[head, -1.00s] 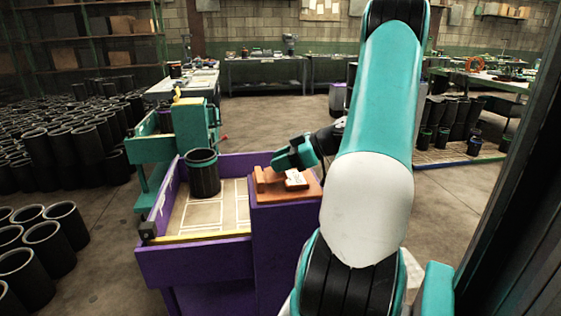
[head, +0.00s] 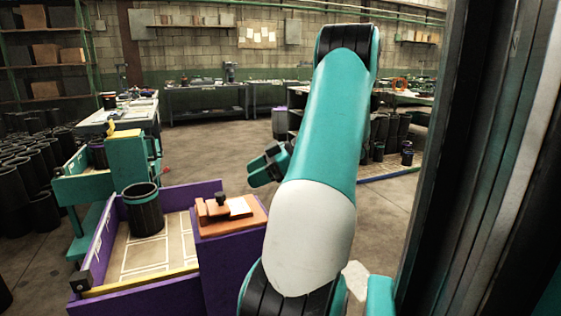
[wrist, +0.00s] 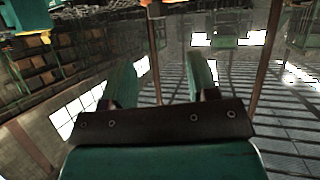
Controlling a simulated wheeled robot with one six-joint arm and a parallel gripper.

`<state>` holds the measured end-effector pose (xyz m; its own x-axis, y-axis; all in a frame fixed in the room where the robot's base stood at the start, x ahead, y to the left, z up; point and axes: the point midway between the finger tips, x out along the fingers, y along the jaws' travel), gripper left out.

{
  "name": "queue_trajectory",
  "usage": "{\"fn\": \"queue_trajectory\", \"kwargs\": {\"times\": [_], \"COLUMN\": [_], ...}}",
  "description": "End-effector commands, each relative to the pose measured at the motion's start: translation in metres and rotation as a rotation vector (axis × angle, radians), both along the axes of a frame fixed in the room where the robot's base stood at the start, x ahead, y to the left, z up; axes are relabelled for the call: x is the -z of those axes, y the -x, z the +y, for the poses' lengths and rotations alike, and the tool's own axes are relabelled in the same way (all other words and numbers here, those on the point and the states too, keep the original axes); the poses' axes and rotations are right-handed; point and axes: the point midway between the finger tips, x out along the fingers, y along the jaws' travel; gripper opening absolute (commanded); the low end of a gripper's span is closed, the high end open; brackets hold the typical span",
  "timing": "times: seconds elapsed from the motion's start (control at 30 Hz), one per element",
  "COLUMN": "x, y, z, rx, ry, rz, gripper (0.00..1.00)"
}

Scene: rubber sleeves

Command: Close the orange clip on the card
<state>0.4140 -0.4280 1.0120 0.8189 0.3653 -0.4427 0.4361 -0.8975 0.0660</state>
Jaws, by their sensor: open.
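The orange clip (head: 203,212) sits on an orange-brown base (head: 230,223) on top of the purple stand. A small dark knob (head: 221,200) stands on it. The white card (head: 240,207) lies on the base just right of the knob. Whether the clip presses on the card is too small to tell. My gripper (head: 256,168) is up and to the right of the clip, clear of it. Its two teal fingers are apart and empty in the wrist view (wrist: 163,78). Neither clip nor card can be made out there.
A purple-walled tray (head: 170,258) left of the stand holds an upright black sleeve (head: 143,212). A teal bench (head: 105,165) stands behind it. Black sleeves crowd the floor at far left. A dark upright post (head: 470,160) is close on the right.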

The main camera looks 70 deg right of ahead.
Motion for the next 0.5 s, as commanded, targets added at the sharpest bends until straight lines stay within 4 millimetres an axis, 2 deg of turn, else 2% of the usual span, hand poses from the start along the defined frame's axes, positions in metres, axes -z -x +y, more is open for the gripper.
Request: {"fn": "queue_trajectory", "kwargs": {"times": [0.1,0.2,0.5], "x": [-0.021,-0.030,-0.035], "y": [0.024,0.040,0.060], "z": [-0.011,-0.018,-0.027], "rx": [0.003,0.003,0.001], "ry": [-0.002,-0.003,-0.002], "rz": [0.001,0.000,0.001], "gripper": [0.54,0.54,0.54]}}
